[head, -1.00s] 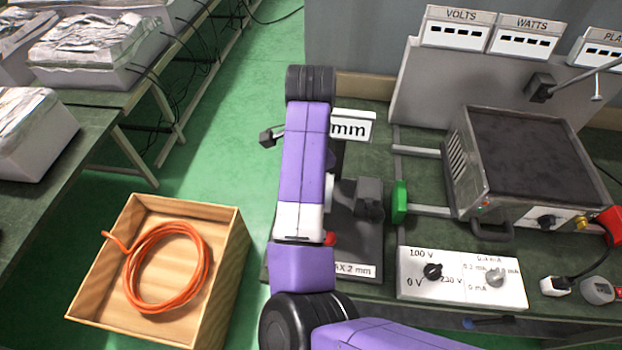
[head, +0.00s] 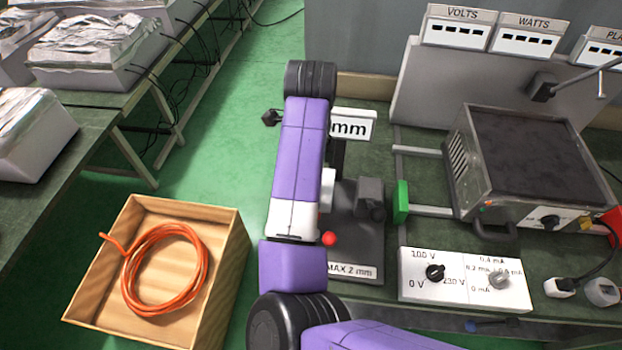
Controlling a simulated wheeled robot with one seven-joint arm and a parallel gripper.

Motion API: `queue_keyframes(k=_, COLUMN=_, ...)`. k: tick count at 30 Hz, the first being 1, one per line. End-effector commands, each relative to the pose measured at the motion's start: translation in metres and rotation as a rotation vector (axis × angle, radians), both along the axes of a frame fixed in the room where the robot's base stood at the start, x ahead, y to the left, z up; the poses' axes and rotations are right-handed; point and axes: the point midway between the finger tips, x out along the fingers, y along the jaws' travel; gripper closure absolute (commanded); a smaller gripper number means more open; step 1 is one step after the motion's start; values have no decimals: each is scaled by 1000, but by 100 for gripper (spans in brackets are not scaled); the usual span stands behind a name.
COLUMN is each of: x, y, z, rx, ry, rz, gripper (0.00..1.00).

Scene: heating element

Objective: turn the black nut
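I cannot pick out the black nut for certain. A small black block (head: 271,117) on a thin rod shows just left of my arm. A dark knob (head: 377,212) sits on the grey block (head: 370,190) of the device with the "MAX 2 mm" plate (head: 358,260). My purple arm covers the left part of this device. My gripper is hidden behind the arm, so its fingers do not show.
A red ball (head: 329,239) shows beside my arm. Right of the device are a green block (head: 400,203), a dial panel (head: 463,290) and a grey metal box (head: 531,150). A wooden crate (head: 222,285) with an orange cable (head: 165,270) stands lower left.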

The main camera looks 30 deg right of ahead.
Motion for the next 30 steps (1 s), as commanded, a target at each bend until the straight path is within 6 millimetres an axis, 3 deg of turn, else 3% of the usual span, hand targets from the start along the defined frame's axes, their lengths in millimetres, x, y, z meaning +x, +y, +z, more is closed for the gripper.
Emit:
queue_keyframes(k=13, x=0, y=-1, z=0, rx=-1, ry=0, rz=-9, gripper=100)
queue_keyframes(k=14, x=0, y=-1, z=0, rx=-1, ry=0, rz=-9, gripper=65)
queue_keyframes(k=16, x=0, y=0, z=0, rx=-1, ry=0, rz=-9, gripper=51)
queue_keyframes(k=26, x=0, y=0, z=1, rx=-1, ry=-1, rz=-8, gripper=49)
queue_keyframes(k=30, x=1, y=1, z=13, rx=2, ry=-4, rz=-8, gripper=49)
